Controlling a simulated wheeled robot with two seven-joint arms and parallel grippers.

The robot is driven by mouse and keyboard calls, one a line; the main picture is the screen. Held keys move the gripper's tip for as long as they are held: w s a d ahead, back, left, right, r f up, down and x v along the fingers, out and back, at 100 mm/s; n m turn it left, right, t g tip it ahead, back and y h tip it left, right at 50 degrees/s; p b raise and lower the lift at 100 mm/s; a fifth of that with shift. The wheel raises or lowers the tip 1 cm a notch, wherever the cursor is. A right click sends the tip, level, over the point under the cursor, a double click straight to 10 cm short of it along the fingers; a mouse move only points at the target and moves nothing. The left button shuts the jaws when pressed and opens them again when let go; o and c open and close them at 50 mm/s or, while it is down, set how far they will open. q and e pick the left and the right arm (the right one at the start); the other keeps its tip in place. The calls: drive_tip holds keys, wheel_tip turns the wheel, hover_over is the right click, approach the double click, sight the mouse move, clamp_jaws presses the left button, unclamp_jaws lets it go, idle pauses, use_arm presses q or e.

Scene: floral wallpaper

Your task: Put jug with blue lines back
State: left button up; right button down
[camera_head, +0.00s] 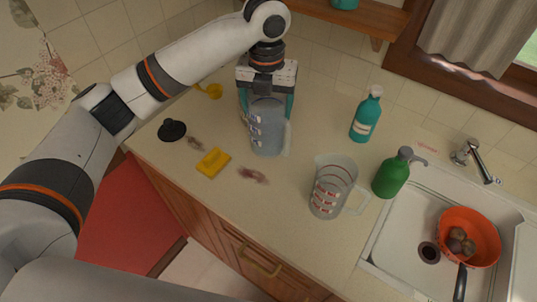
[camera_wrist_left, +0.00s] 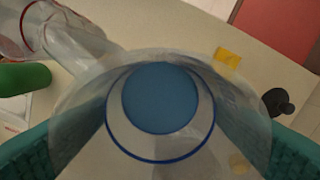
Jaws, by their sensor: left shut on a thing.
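The jug with blue lines (camera_head: 268,133) is clear, with blue markings on its side, and is upright at the back of the counter. My left gripper (camera_head: 267,95) reaches down over it from above, with its teal fingers shut on its two sides. In the left wrist view the jug (camera_wrist_left: 162,100) fills the middle, seen from above, between the teal fingers. I cannot tell whether its base touches the counter. A second clear jug, with red lines (camera_head: 328,188), stands to the right; it shows at the upper left in the left wrist view (camera_wrist_left: 65,30). My right gripper is not seen.
A teal bottle (camera_head: 366,115) and a green soap dispenser (camera_head: 391,175) stand to the right, by the sink (camera_head: 413,215) with an orange colander (camera_head: 470,237). A yellow sponge (camera_head: 213,162), brown stains (camera_head: 253,175) and a black lid-like object (camera_head: 172,130) lie to the left. A wooden shelf (camera_head: 345,22) hangs above.

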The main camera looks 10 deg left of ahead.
sight(266, 136)
use_arm(q)
wheel_tip(266, 136, down, 8)
drive_tip(key=shift+s+f+p, duration=0.15)
drive_tip(key=shift+f+p, duration=0.1)
drive_tip(key=shift+p, duration=0.9)
drive_tip(key=shift+f, duration=0.55)
drive_tip(key=o, duration=2)
wheel_tip(266, 136, up, 12)
drive_tip(key=b, duration=0.3)
